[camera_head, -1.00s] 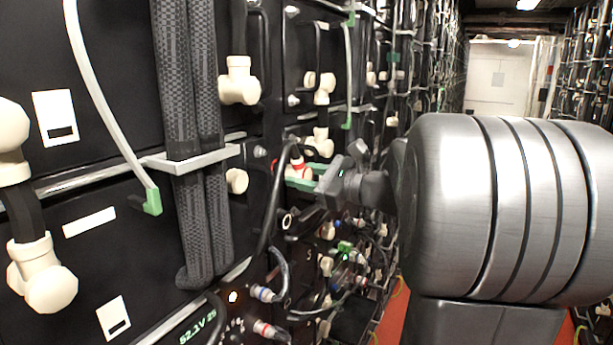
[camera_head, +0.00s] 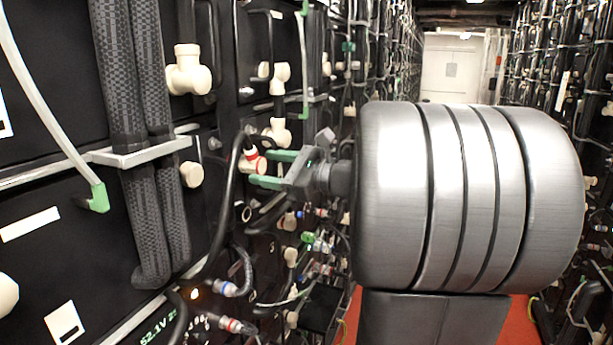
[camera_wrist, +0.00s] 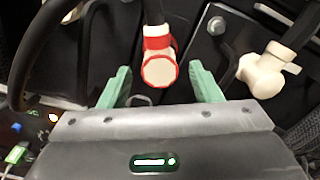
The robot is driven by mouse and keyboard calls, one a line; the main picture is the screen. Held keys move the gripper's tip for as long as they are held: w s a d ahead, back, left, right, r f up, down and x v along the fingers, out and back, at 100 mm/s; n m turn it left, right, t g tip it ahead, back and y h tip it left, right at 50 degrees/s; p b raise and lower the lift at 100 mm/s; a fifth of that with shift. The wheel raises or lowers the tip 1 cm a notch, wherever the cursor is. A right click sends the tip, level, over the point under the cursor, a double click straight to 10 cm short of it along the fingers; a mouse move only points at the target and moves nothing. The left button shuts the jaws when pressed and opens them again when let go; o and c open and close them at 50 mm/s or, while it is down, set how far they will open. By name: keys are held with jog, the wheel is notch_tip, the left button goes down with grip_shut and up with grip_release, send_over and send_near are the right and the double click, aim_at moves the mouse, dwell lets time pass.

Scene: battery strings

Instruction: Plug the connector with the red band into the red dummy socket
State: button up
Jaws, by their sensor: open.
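The white connector with the red band (camera_head: 252,161) is at the battery front, with a black cable running from it. In the wrist view the connector (camera_wrist: 158,62) shows red around its end and higher up, between and beyond the green fingers. My gripper (camera_head: 262,168) is open, one finger on each side, with gaps to the connector in the wrist view (camera_wrist: 161,86). I cannot make out the red dummy socket apart from the connector's red parts, nor whether the connector is seated in it.
A white elbow fitting (camera_wrist: 264,72) is right of the gripper in the wrist view. Blue-banded (camera_head: 228,288) and red-banded (camera_head: 236,326) plugs sit lower on the battery front. Thick braided cables (camera_head: 122,80) run at left. The aisle's red floor (camera_head: 520,325) shows at right.

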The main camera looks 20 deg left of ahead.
aim_at(263, 167)
jog(key=d+b, duration=0.2)
jog(key=d, duration=0.8)
jog(key=shift+s+d, duration=0.4)
jog(key=shift+s, duration=0.05)
jog(key=a+p, duration=0.1)
jog(key=a, duration=0.3)
jog(key=a+p, duration=0.1)
jog(key=a, duration=0.4)
jog(key=w+a+p, duration=0.1)
jog(key=a, duration=0.3)
jog(key=shift+w+a, duration=0.1)
jog(key=shift+a, duration=0.3)
jog(key=shift+d, duration=0.25)
jog(key=shift+a, duration=0.1)
